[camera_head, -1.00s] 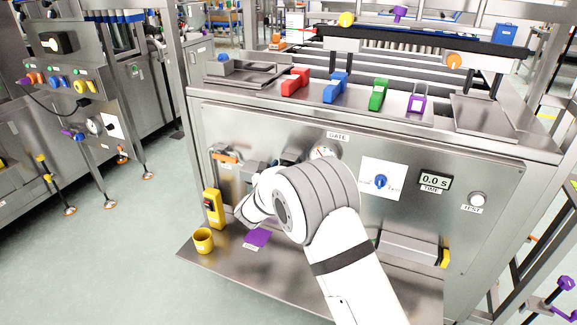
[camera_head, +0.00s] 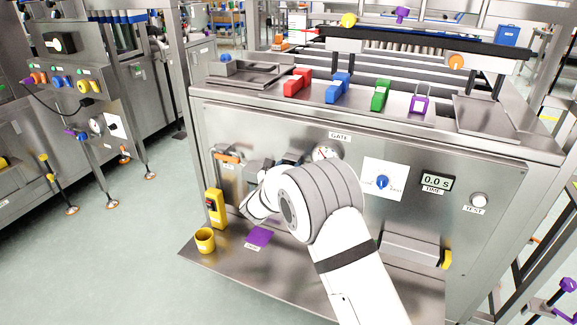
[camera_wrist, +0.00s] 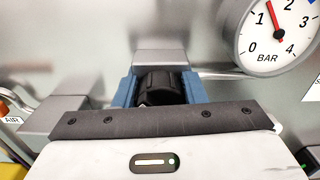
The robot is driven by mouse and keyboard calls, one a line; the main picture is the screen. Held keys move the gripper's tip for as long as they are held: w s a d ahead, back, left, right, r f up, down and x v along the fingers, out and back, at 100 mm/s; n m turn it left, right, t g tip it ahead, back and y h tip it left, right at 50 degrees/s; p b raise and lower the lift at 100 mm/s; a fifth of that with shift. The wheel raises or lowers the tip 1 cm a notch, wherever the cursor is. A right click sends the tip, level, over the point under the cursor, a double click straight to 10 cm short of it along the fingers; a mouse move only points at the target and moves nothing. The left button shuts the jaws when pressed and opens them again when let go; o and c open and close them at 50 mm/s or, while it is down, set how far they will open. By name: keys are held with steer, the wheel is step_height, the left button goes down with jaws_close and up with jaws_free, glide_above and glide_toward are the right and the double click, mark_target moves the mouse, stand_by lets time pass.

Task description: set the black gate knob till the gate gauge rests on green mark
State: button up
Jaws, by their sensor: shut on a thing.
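The black gate knob (camera_wrist: 162,86) sits between the blue fingers of my gripper (camera_wrist: 160,92) in the wrist view. My gripper is shut on it, one finger at each side. The round white gate gauge (camera_wrist: 290,30) is at the upper right of that view, partly cut off by the frame. Its red needle points up and slightly left, between 1 and 2 on the BAR scale. I see no green mark on the visible part of the dial. In the head view the gauge (camera_head: 322,152) is partly hidden by my arm, below the GATE label.
A grey box (camera_wrist: 55,116) is left of the knob, near an AIR label. A blue selector knob (camera_head: 382,182) on a white plate, a timer reading 0.0 s (camera_head: 437,182) and a TEST button (camera_head: 479,200) are to the right. A yellow cup (camera_head: 205,240) stands on the lower shelf.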

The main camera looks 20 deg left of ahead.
steer(key=shift+f+b, duration=0.1)
steer(key=shift+b, duration=0.3)
steer(key=m+b, duration=0.1)
steer(key=b, duration=0.1)
steer(key=m+b, duration=0.1)
steer(key=b, duration=0.1)
steer(key=shift+f+m, duration=0.2)
steer(key=shift+m, duration=0.1)
steer(key=m+b, duration=0.3)
steer(key=b, duration=0.2)
steer(key=shift+d+m, duration=0.1)
steer(key=shift+m, duration=0.2)
steer(key=shift+r+m+b, duration=0.15)
steer(key=shift+m+b, duration=0.55)
steer(key=shift+b, duration=0.35)
steer(key=o, duration=1)
steer(key=shift+r, duration=0.1)
